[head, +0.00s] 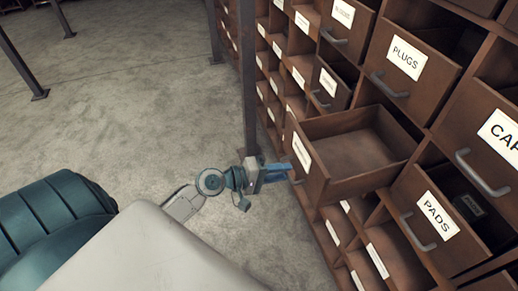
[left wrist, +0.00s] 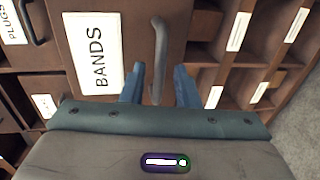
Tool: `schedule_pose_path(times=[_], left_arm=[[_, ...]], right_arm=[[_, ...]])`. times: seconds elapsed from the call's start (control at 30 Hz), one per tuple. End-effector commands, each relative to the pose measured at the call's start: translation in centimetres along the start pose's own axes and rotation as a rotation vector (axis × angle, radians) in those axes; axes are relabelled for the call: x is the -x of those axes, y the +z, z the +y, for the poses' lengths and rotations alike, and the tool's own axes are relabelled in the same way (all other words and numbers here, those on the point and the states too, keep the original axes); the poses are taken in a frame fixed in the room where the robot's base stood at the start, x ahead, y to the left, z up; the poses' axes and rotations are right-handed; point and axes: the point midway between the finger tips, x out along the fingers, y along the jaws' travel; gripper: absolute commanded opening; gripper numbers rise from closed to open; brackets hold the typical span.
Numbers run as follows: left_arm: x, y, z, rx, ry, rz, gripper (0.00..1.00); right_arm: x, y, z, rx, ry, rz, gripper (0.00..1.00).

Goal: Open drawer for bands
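The bands drawer (head: 318,181) stands pulled well out of the brown cabinet in the head view, and its visible inside looks empty. In the left wrist view its front (left wrist: 138,30) carries a white label (left wrist: 98,55) reading BANDS. A grey bar handle (left wrist: 158,50) runs beside the label. My left gripper (head: 278,172) is at the drawer front in the head view. In the left wrist view its blue fingers (left wrist: 158,88) are apart, with the lower end of the handle between them and gaps on both sides. My right gripper is not in view.
A PADS drawer (head: 431,222) and a PLUGS drawer (head: 408,62) also stick out nearby. Open cubbies with labels (head: 377,261) lie below. A dark upright post (head: 247,80) stands just behind my left gripper.

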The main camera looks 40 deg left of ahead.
Motion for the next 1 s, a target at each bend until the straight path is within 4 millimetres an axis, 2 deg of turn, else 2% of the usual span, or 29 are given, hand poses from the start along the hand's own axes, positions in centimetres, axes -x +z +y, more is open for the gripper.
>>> schedule_pose_path(times=[0.27, 0.5, 0.73, 1.0], left_arm=[[3.9, 0.1, -0.3, -0.003, -0.005, -0.004, 0.28], [6.5, 0.1, -0.3, -0.002, -0.005, -0.004, 0.28], [8.0, 0.0, -0.2, -0.001, -0.002, -0.003, 0.28], [8.6, 0.0, -0.1, 0.002, -0.001, -0.001, 0.28]], right_arm=[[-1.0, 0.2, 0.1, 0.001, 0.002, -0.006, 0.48], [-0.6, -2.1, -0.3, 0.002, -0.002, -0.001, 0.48], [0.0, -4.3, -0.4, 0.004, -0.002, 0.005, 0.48], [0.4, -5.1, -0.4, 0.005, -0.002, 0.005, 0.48]])
